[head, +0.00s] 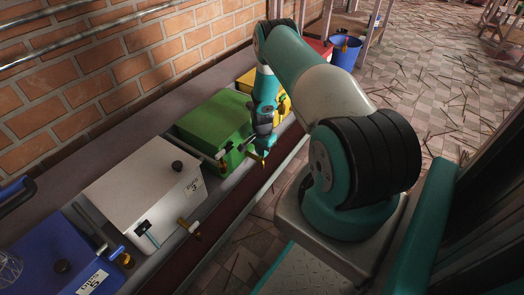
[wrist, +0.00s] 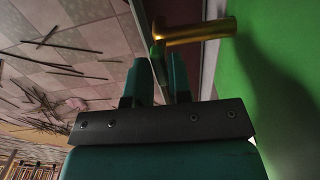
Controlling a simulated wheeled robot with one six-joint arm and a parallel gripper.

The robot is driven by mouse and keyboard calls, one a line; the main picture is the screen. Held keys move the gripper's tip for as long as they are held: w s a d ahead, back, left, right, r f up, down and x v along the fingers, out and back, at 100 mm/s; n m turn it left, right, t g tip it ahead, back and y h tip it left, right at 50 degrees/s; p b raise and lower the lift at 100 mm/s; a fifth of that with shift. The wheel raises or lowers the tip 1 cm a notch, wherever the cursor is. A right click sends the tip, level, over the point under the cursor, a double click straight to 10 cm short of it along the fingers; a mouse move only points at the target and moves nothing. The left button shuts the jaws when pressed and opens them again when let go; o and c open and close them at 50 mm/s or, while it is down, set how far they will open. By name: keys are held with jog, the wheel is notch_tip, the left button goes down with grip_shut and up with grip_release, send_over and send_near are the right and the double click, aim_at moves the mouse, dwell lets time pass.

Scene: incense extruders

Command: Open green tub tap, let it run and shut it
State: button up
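The green tub (head: 213,123) stands in the row along the brick wall, and its green side fills the right of the wrist view (wrist: 290,70). I cannot tell whether either finger touches the handle. In the head view, my gripper (head: 264,128) is at the tub's front, partly hiding it. No flow from the tap is visible.
A white tub (head: 140,190) and a blue tub (head: 50,255) stand on the near side. A yellow tub (head: 246,82) and a red one (head: 318,47) stand beyond. A blue bucket (head: 345,53) is on the floor at the far end. Thin sticks litter the tiled floor.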

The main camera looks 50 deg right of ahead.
jog(key=shift+o, duration=1.3)
notch_tip(320, 180, up, 17)
jog(key=p, duration=0.6)
jog(key=shift+r+p, duration=0.2)
jog(key=shift+p, duration=0.2)
